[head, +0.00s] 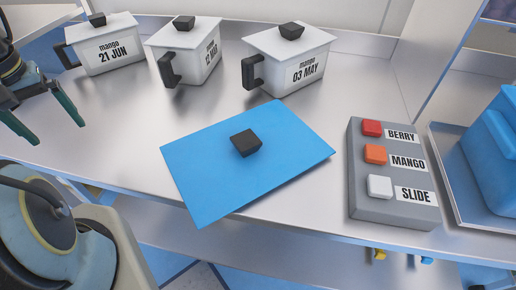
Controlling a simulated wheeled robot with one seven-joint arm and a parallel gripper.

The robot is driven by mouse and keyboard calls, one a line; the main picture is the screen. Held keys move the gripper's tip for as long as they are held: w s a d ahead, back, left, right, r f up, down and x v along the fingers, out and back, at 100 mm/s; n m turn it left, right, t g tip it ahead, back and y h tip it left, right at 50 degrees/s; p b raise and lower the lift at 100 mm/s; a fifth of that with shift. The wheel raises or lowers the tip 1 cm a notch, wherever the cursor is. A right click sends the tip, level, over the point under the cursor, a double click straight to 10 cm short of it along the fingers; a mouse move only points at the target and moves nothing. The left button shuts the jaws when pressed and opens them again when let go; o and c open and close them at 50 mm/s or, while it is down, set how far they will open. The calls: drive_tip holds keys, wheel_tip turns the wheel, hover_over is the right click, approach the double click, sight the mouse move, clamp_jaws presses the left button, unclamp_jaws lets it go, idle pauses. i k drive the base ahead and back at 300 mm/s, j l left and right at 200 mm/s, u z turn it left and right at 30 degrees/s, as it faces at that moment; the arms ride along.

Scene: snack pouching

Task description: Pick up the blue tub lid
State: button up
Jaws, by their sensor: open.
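The blue tub lid (205,165) is a flat blue square with a black block knob (245,143) in its middle. It lies on the metal counter in the centre of the head view, with its near corner reaching the counter's front edge. My gripper (45,125) is at the left edge, partly cut off by the frame. Its two dark green fingers are apart and nothing shows between them. It is well to the left of the lid and not touching it.
White mango tubs labelled 21 JUN (108,50), 12 with the month unclear (190,50), and 03 MAY (295,68) stand behind. A grey button box (390,205) is right of the lid. A blue container (492,150) sits on a tray (455,175) at far right. Counter (130,130) left of the lid is clear.

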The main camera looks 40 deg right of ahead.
sight(217, 169)
drive_tip(key=k+l+u, duration=0.15)
drive_tip(key=k, duration=0.3)
drive_tip(key=k+l+u, duration=0.15)
drive_tip(key=k+l, duration=0.2)
drive_tip(key=k, duration=0.1)
